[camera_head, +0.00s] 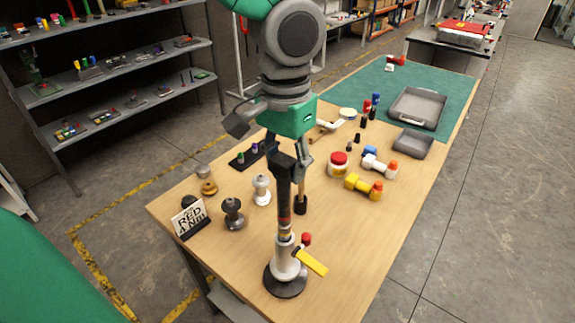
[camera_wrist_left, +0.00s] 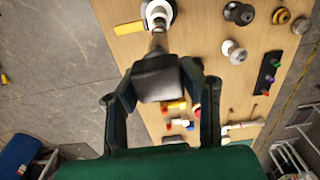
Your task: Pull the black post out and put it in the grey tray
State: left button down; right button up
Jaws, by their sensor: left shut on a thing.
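The black post (camera_head: 284,200) stands upright, with a red band low on it. Its lower end meets the grey sleeve of a stand (camera_head: 287,262) with a round black base and a yellow lever (camera_head: 311,263). I cannot tell how deep it sits. My left gripper (camera_head: 284,160) is shut on the post's black top from above. In the left wrist view the black top (camera_wrist_left: 158,78) fills the space between the fingers. A large grey tray (camera_head: 432,122) lies empty on the green mat at the far right; a smaller grey tray (camera_head: 412,148) is nearer. My right gripper is not in view.
A red-lidded jar (camera_head: 338,166), a yellow piece (camera_head: 360,186) and a white piece (camera_head: 376,164) stand between the post and the trays. Knobs (camera_head: 232,214) and a sign (camera_head: 188,218) are at left. The table's right front is clear.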

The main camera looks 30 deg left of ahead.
pick_arm(q)
jog(key=shift+w+r, duration=0.1)
jog(key=shift+r, duration=0.45)
notch_tip(320, 180, up, 23)
jog(key=shift+f, duration=0.15)
dwell(4.7)
jog(key=shift+a, duration=0.1)
dwell(0.4)
